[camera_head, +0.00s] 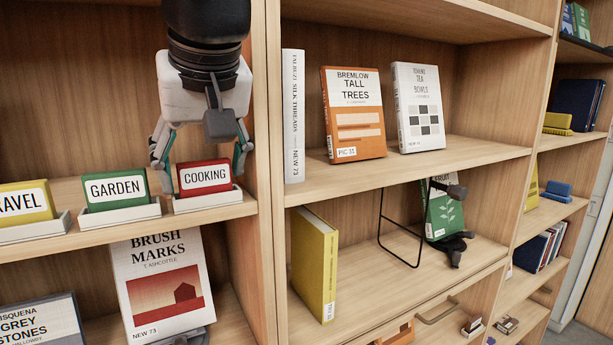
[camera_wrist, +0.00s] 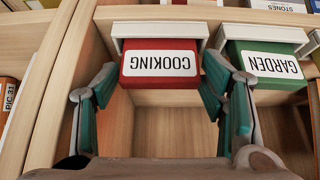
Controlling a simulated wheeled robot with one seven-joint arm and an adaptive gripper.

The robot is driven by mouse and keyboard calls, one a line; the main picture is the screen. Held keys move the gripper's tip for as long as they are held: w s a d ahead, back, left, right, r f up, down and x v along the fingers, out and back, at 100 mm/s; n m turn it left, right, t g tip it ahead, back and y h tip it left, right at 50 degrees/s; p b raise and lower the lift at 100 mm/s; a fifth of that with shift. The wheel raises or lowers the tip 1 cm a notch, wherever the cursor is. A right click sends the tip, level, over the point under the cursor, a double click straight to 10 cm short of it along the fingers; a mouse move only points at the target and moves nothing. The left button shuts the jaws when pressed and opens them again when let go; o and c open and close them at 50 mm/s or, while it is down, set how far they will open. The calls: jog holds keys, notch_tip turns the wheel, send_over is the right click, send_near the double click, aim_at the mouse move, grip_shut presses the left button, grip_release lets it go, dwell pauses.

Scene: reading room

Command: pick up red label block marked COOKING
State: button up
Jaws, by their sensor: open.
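The red COOKING block (camera_head: 205,177) stands in a white holder (camera_head: 208,201) at the right end of the shelf, in the head view. In the wrist view the red COOKING block (camera_wrist: 160,64) appears upside down, in its white holder (camera_wrist: 158,29). My gripper (camera_head: 203,168) is open, pointing down, with a finger on either side of the block in the head view. In the wrist view my gripper (camera_wrist: 158,98) has its teal-padded fingers spread to the left and right of the block. No clear contact shows.
The green GARDEN block (camera_head: 116,190) stands close to the left in its own holder, and the yellow TRAVEL block (camera_head: 24,202) is farther left. A wooden upright (camera_head: 267,150) stands just right of my gripper. The Brush Marks book (camera_head: 163,285) is on the shelf below.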

jog(key=c, duration=0.9)
jog(key=shift+r, duration=0.1)
